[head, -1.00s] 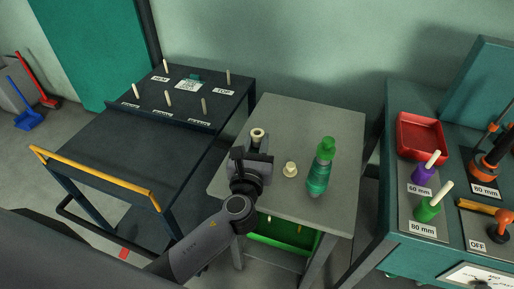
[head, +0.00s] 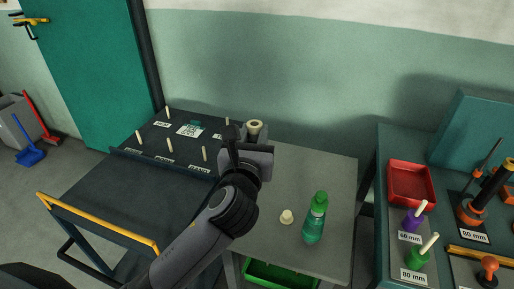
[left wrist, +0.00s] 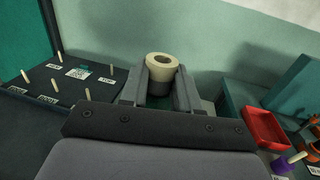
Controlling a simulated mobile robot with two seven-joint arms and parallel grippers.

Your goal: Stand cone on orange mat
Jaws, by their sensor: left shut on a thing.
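A cream cone-like piece (head: 254,126) with a dark hole in its top is held upright by my left gripper (head: 250,145). In the left wrist view my gripper (left wrist: 160,95) is shut on this piece (left wrist: 162,62), with a finger on each side. Its lower part is hidden by the gripper. It is above the far left of the grey table (head: 325,175). I cannot make out a clear orange mat. An orange and black device (head: 482,205) stands by an 80 mm label at the right. My right gripper is not in view.
A green bottle (head: 315,220) and a small cream piece (head: 287,217) stand on the grey table. A dark cart (head: 125,190) with several pegs is at the left. A red tray (head: 410,183), a purple piece (head: 412,219) and a green piece (head: 416,256) are at the right.

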